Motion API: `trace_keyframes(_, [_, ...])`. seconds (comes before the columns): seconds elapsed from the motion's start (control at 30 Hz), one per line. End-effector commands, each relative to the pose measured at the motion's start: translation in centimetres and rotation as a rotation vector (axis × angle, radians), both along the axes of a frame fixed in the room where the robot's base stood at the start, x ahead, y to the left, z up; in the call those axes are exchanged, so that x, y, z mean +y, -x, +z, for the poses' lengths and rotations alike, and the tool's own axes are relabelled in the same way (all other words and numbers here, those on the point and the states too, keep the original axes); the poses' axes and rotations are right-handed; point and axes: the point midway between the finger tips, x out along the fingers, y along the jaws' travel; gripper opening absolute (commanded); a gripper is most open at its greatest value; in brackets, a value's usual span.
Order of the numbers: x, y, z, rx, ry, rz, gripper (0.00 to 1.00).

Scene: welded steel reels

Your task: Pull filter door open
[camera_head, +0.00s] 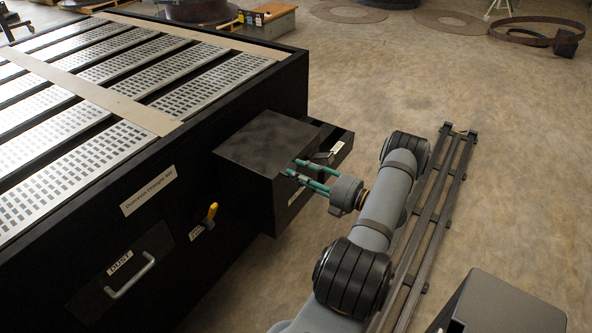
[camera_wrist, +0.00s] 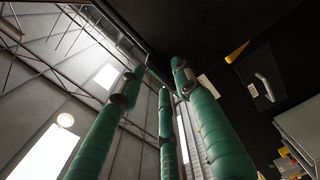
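The filter box (camera_head: 262,145) is a black block on the right side of the dark machine. A white label (camera_head: 296,197) is on its face toward my arm. A dark panel or tray (camera_head: 338,142) with a pale label juts out behind it; I cannot tell whether it is the door. My gripper (camera_head: 294,168) has its green fingers at the box's near face, close to a small dark fitting (camera_head: 322,158). In the wrist view, the green fingers (camera_wrist: 160,80) stand apart beneath dark surfaces. A thin dark bar shows near their tips; whether they grip it is unclear.
The machine's side has a yellow lever (camera_head: 211,213) and a DUST panel with a pale handle (camera_head: 130,277). Perforated metal grates (camera_head: 130,60) cover its top. My rail runs along the floor at right. The concrete floor (camera_head: 400,75) beyond the box is clear.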

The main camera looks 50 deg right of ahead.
Motion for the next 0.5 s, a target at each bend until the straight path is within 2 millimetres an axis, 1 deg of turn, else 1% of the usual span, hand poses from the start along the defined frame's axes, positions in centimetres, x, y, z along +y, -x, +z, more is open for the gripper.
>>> trace_keyframes(0.1, [0.07, -0.92, 0.03, 0.0, 0.0, 0.0, 0.33])
trace_keyframes(0.2, [0.11, -1.29, 0.01, 0.0, 0.0, 0.001, 0.33])
trace_keyframes(0.43, [0.09, -1.35, -0.01, 0.0, 0.0, 0.0, 0.33])
trace_keyframes(0.5, [0.09, -1.34, -0.01, 0.0, 0.0, 0.0, 0.29])
